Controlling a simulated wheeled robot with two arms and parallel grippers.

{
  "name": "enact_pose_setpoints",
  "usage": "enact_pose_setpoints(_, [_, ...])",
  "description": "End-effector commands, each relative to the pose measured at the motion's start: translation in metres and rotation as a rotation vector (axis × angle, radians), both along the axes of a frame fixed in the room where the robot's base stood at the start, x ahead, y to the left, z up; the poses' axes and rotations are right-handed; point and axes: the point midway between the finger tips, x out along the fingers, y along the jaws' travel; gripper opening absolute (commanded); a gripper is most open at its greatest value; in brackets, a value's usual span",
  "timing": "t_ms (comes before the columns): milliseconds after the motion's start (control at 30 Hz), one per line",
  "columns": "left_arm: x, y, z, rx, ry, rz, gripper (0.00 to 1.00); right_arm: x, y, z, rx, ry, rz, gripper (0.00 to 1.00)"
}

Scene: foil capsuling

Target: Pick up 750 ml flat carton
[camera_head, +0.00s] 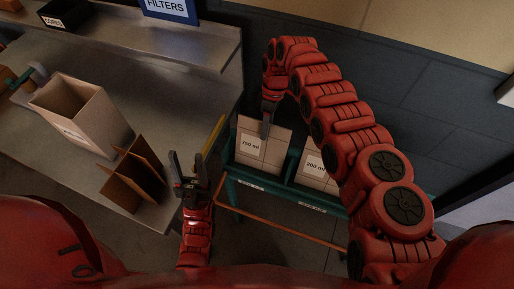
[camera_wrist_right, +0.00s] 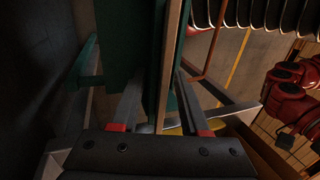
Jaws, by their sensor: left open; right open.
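The 750 ml flat carton (camera_head: 272,150) is tan with a white label reading 750 ml and stands in the left bay of a green rack. My right gripper (camera_head: 266,128) reaches down from above to the carton's upper edge. In the right wrist view my right gripper (camera_wrist_right: 160,108) is open, with a thin tan upright edge and a green panel between its fingers. I cannot tell whether the fingers touch the carton. My left gripper (camera_head: 190,172) is open and empty, left of the rack and near the bench edge.
A 200 ml flat carton (camera_head: 313,172) stands in the right bay of the green rack (camera_head: 231,184). On the steel bench (camera_head: 190,110) are an open box (camera_head: 95,125) and a brown cardboard divider (camera_head: 128,184). A FILTERS bin (camera_head: 168,8) is on the raised shelf. A wall is behind the rack.

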Motion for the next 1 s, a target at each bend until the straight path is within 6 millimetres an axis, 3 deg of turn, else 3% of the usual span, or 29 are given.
enact_pose_setpoints(133, [0.0, 0.0, 0.002, 0.0, 0.0, 0.0, 0.5, -0.005, -0.005, -0.018, -0.001, 0.005, 0.002, 0.45])
enact_pose_setpoints(333, [0.0, 0.0, 0.002, 0.0, 0.0, 0.0, 0.5, -0.004, -0.005, -0.019, -0.001, 0.001, 0.002, 0.45])
enact_pose_setpoints(600, [0.0, 0.0, 0.002, 0.0, 0.0, 0.0, 0.5, -0.004, -0.005, -0.019, 0.0, 0.001, 0.001, 0.0])
enact_pose_setpoints(1000, [0.0, 0.0, 0.002, 0.0, 0.0, 0.0, 0.5, -0.004, -0.005, -0.019, -0.002, 0.001, 0.001, 0.0])
